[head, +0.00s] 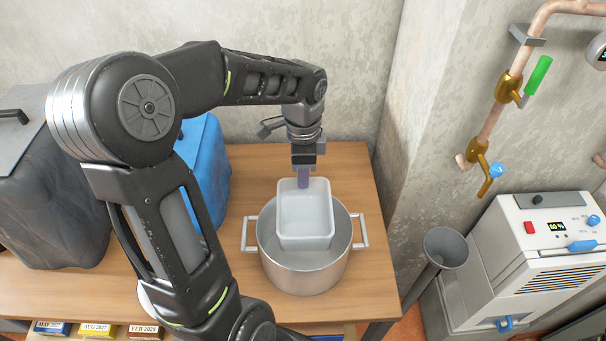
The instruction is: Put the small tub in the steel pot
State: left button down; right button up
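The small tub (305,215) is a pale grey-white rectangular tub. It shows over the opening of the steel pot (303,277), tilted with its open side toward the camera. The pot stands on the wooden table with a handle on each side. My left gripper (303,178) reaches in from the back and its fingers meet the tub's far rim, apparently shut on it. Whether the tub's bottom touches the pot's inside is hidden. My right gripper does not show.
The wooden table (348,165) has bare room right of and behind the pot. A blue container (207,165) and a dark container (50,200) stand at left. A grey funnel (446,248) and a white dehumidifier-like machine (545,235) are right of the table, below copper pipes (497,115).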

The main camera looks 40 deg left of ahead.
pick_arm(q)
jog(key=shift+f, duration=0.15)
notch_tip(320, 180, down, 8)
jog(key=b, duration=0.6)
jog(key=shift+f+b, duration=2.5)
jog(key=shift+f, duration=1)
jog(key=c, duration=2.1)
grip_release()
jog(key=shift+f, duration=0.3)
jog(key=shift+c, duration=0.2)
jog(key=o, duration=0.5)
jog(key=shift+o, duration=0.2)
notch_tip(320, 180, up, 18)
jog(key=p, duration=1.4)
send_over(303, 195)
jog(key=shift+f, duration=0.2)
